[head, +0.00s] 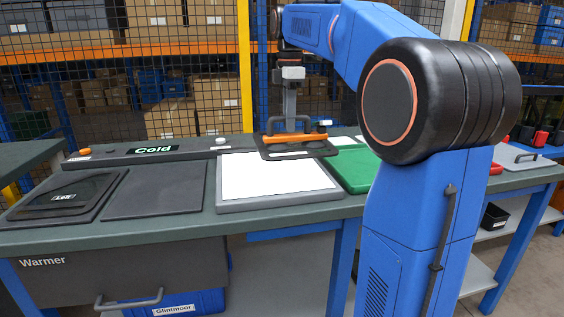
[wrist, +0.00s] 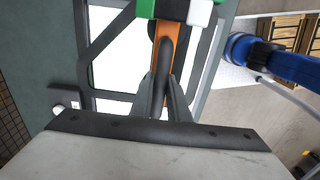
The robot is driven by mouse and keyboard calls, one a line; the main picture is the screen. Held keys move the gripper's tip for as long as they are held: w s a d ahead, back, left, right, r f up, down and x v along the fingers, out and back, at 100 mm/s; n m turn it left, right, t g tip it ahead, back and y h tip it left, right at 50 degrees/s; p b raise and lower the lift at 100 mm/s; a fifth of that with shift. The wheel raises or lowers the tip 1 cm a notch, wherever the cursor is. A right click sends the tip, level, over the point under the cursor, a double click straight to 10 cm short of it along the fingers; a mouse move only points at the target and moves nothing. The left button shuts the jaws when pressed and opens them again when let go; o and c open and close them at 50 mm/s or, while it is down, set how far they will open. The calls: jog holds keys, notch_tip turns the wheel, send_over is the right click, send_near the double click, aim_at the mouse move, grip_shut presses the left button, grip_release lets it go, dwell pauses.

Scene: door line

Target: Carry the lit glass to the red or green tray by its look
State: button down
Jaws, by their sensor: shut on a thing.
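My gripper (head: 289,122) is shut on the upright handle of a dark-framed glass pane (head: 300,154). The pane looks level, over the back part of a bright white light panel (head: 278,199); I cannot tell whether it touches. In the wrist view my gripper (wrist: 166,95) grips the dark handle, with white light showing through the framed glass (wrist: 98,50). No mark on the glass is clear. The green tray (head: 357,179) is right of the panel, partly behind my arm.
A dark plate with a small label (head: 68,196) and a bare dark pad (head: 155,190) lie left on the bench. A grey tray with a handled plate (head: 525,161) is far right. A mesh fence stands behind.

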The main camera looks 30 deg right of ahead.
aim_at(316, 133)
jog(key=shift+s+d, duration=0.35)
jog(key=shift+d, duration=1)
jog(key=shift+s+d, duration=0.4)
jog(key=shift+d, duration=0.9)
jog(key=shift+s+d, duration=0.35)
jog(key=shift+d, duration=1)
jog(key=s+d, duration=0.3)
jog(key=d, duration=1)
jog(key=shift+s+d, duration=0.3)
jog(key=d, duration=0.2)
jog(key=s+d, duration=0.1)
jog(key=d, duration=0.2)
jog(key=shift+s+d+r, duration=0.1)
jog(key=shift+s+d, duration=0.1)
jog(key=shift+d, duration=0.15)
notch_tip(316, 133, down, 8)
jog(key=shift+f, duration=0.5)
